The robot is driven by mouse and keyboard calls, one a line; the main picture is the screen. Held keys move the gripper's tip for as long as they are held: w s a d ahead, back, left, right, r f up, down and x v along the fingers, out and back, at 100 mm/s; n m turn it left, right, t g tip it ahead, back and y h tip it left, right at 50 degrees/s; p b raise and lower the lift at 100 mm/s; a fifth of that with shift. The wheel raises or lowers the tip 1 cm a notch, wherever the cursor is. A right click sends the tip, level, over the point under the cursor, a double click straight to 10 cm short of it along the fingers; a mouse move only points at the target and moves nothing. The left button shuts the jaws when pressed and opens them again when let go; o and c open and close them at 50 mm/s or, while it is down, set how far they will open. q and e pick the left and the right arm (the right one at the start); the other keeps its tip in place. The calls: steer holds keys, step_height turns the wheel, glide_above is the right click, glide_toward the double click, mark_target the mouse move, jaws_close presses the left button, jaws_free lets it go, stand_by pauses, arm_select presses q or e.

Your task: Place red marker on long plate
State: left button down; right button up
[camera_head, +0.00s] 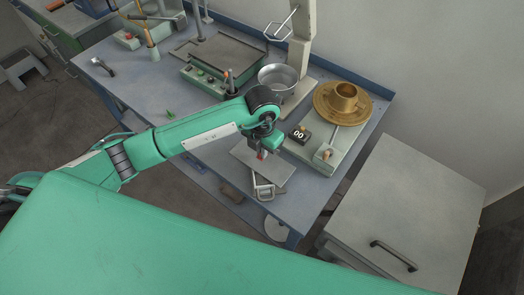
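The long plate is a flat grey sheet (284,174) near the front edge of the blue bench. My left gripper (264,153) points down over the plate's left part. A small red patch (261,155), likely the red marker, shows at its fingertips. Most of it is hidden by the gripper. I cannot tell whether the fingers are closed on it or whether it touches the plate. My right gripper is not in view.
A metal clamp-like tool (263,190) lies at the plate's front edge. A steel bowl (278,78) stands behind. The bench's left part (140,93) has free room.

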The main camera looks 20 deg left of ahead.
arm_select(q)
steer(key=shift+f, duration=0.95)
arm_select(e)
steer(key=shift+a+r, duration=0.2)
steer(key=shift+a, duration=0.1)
arm_select(q)
steer(key=shift+f, duration=0.1)
steer(key=c, duration=2.1)
jaws_free()
steer(key=shift+f, duration=0.1)
steer(key=o, duration=0.5)
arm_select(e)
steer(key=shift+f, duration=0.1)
